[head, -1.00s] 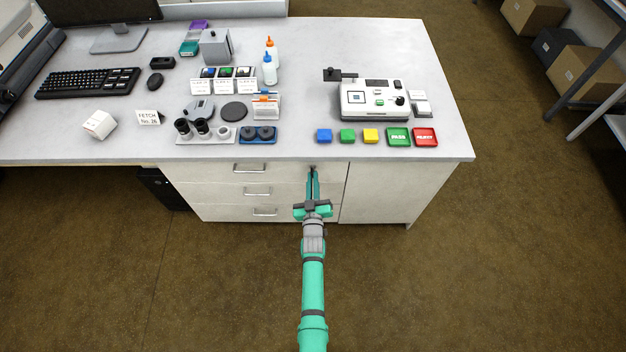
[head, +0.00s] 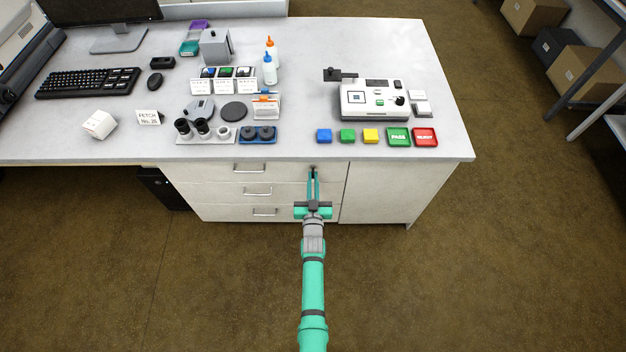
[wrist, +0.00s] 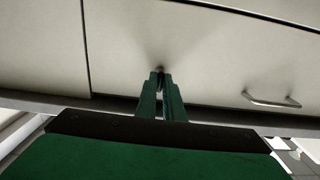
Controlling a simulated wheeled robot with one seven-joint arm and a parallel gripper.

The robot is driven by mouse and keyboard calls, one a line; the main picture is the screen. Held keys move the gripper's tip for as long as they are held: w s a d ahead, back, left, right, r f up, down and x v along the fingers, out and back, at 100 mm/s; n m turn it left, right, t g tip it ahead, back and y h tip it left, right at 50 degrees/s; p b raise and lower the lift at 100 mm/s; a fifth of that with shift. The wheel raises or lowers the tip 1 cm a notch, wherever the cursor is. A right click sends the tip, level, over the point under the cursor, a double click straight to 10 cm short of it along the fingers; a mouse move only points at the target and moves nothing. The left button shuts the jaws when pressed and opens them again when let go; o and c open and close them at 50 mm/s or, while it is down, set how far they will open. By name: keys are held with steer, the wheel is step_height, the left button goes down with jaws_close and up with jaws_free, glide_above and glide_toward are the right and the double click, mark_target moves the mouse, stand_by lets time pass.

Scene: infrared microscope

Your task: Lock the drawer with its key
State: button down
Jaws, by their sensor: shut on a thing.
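The top drawer (head: 280,172) is closed, flush with the cabinet front under the desk. Its front also shows in the wrist view (wrist: 215,65), with a handle (wrist: 271,100) at right. My gripper (head: 313,174) reaches to the right end of this drawer front, near its top edge. In the wrist view my gripper's fingertips (wrist: 161,76) are nearly together on a small dark piece (wrist: 160,69) at the drawer face, which looks like the key in its lock. The fingers hide most of it, so its angle cannot be told.
Two lower drawers (head: 215,191) with handles lie below. A plain cabinet panel (head: 385,190) is to the right. The desk top above holds a white instrument (head: 373,100) and several coloured blocks near its front edge. The floor around my arm is clear.

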steer(key=c, duration=1.9)
jaws_free()
steer(key=shift+o, duration=0.2)
steer(key=s, duration=1)
steer(key=shift+s, duration=0.4)
steer(key=shift+s, duration=0.1)
